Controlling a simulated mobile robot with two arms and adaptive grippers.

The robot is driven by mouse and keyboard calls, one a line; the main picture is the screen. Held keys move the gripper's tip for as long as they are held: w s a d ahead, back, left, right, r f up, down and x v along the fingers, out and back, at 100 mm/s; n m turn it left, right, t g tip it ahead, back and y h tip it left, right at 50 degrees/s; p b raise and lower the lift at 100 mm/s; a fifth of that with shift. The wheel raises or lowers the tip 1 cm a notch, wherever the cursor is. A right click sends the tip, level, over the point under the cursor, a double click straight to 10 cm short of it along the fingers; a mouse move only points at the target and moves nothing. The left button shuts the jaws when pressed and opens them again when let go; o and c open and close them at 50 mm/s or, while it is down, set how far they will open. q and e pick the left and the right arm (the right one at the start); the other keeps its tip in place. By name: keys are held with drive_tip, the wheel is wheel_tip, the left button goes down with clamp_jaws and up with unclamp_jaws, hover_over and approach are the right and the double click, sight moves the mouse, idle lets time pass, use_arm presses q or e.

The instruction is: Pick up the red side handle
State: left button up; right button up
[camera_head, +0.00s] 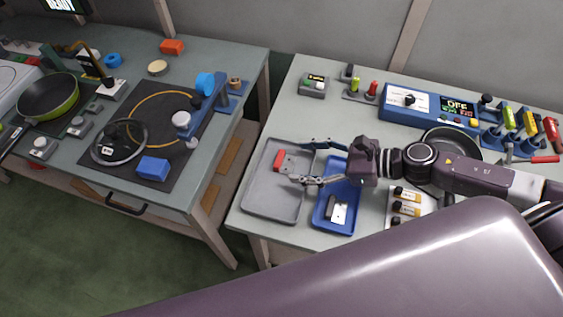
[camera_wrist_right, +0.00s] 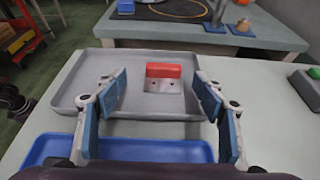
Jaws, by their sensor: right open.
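The red side handle (camera_head: 280,160) lies in the grey tray (camera_head: 262,207) at the left end of the right-hand table. In the right wrist view the handle (camera_wrist_right: 163,71) is a red block with a pale metal plate that has two dark holes. My right gripper (camera_head: 308,162) is open and empty, reaching in from the right. In the right wrist view its fingers (camera_wrist_right: 158,92) stand on either side of the handle, apart from it, with the handle centred just beyond their tips. My left gripper is not in view.
A blue tray (camera_head: 322,221) with small parts lies under my right gripper, beside the grey tray. A dark pan (camera_head: 450,140) and a blue control box (camera_head: 425,105) are further right. The left table holds a glass lid (camera_head: 119,141) and a green pan (camera_head: 48,97).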

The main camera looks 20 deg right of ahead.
sight(280, 158)
drive_tip(key=shift+p+x, duration=0.3)
drive_tip(key=shift+x, duration=0.7)
drive_tip(key=shift+w+a+r, duration=0.1)
drive_tip(key=shift+w+a, duration=0.05)
drive_tip(key=shift+w, duration=0.15)
drive_tip(key=p+x, duration=0.2)
drive_tip(key=x, duration=0.2)
drive_tip(key=shift+w, duration=0.2)
drive_tip(key=shift+w+a+f, duration=0.1)
drive_tip(key=shift+a+f, duration=0.05)
drive_tip(key=shift+f, duration=0.1)
drive_tip(key=c, duration=1.3)
